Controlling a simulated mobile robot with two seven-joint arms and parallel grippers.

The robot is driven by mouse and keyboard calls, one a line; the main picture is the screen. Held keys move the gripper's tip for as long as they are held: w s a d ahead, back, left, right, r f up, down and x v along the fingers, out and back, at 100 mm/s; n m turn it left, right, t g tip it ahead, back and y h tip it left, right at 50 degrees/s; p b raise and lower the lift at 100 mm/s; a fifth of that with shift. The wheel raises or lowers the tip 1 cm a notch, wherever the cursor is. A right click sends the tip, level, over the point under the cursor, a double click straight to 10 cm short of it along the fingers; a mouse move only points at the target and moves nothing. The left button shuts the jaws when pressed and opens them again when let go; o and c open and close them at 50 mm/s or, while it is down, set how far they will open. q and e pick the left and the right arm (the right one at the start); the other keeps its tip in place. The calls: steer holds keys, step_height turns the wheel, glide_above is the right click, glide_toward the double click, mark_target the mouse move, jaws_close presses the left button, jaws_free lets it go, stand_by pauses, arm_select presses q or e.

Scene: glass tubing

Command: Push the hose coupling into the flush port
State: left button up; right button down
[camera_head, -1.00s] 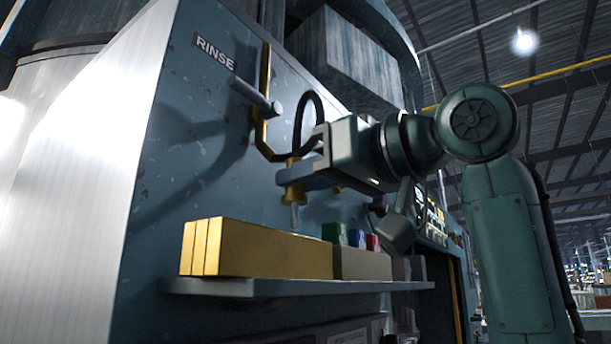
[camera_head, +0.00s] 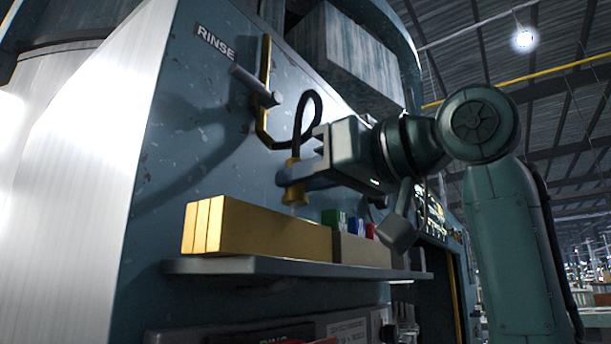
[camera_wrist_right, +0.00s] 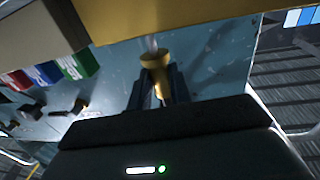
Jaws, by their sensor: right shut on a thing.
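The brass-yellow hose coupling (camera_head: 296,189) is held roughly upright by my right gripper (camera_head: 300,176), with a black hose (camera_head: 310,106) looping up from its top. In the right wrist view, the coupling (camera_wrist_right: 155,64) sits between the two fingers of my right gripper (camera_wrist_right: 158,78). Its pale tip is close to the long yellow box and is partly hidden behind it in the head view. I cannot make out the flush port. My left gripper is not in view.
The long yellow box (camera_head: 265,233) stands on a grey shelf (camera_head: 240,267) in front of the coupling's lower end. A bin (camera_head: 362,250) with green, blue and red items is beside it. A yellow bracket (camera_head: 263,110) and a RINSE label (camera_head: 215,40) are on the blue panel.

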arm_select(q)
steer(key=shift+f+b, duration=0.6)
steer(key=shift+b, duration=0.35)
arm_select(e)
steer(key=shift+f, duration=1.2)
steer(key=c, duration=1.2)
jaws_free()
arm_select(q)
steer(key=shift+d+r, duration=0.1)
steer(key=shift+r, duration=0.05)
steer(key=b, duration=0.1)
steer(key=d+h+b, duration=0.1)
steer(key=b, duration=0.1)
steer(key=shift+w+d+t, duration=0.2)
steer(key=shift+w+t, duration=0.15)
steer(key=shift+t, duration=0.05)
arm_select(e)
steer(key=v, duration=1.3)
steer(key=shift+s+r, duration=0.1)
